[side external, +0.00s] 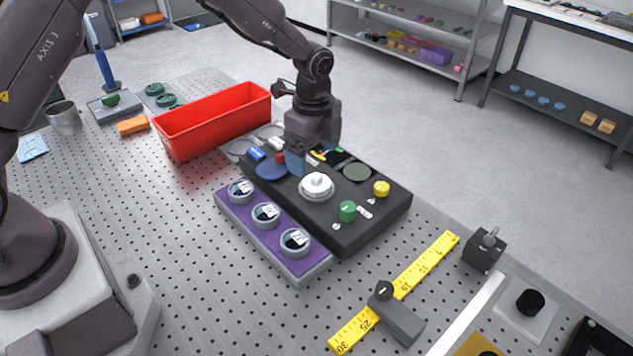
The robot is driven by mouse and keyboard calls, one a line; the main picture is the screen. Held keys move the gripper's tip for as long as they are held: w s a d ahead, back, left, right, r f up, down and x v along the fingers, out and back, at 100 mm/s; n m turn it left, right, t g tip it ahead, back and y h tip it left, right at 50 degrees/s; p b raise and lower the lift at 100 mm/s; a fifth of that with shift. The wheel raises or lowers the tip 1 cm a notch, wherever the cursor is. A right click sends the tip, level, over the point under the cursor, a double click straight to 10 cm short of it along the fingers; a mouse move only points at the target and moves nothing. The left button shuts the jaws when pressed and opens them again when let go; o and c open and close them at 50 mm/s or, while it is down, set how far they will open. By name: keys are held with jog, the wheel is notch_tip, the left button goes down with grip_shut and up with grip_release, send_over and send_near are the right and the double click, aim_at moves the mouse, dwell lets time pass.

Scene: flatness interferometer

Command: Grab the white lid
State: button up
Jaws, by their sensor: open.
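The white lid (316,186) is a round disc with a raised knob, lying on a dark grey instrument board (370,232) near the middle of the picture. My gripper (296,172) points down over the board, just behind and to the left of the lid, close to a blue disc (271,169) and small red and blue pieces. It looks apart from the lid and holds nothing that I can see. Its fingertips are small here and partly lost among the pieces around them.
A purple tray (285,263) with three round dark pieces lies along the board's front left. Green (347,210) and yellow (381,188) knobs stand right of the lid. A red bin (213,118) is behind left. A yellow ruler (420,262) lies front right. The perforated table is clear at front left.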

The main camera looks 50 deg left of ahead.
aim_at(317, 175)
jog(key=f, duration=0.6)
jog(key=shift+w+f, duration=0.25)
jog(key=shift+w, duration=0.15)
jog(key=c, duration=1)
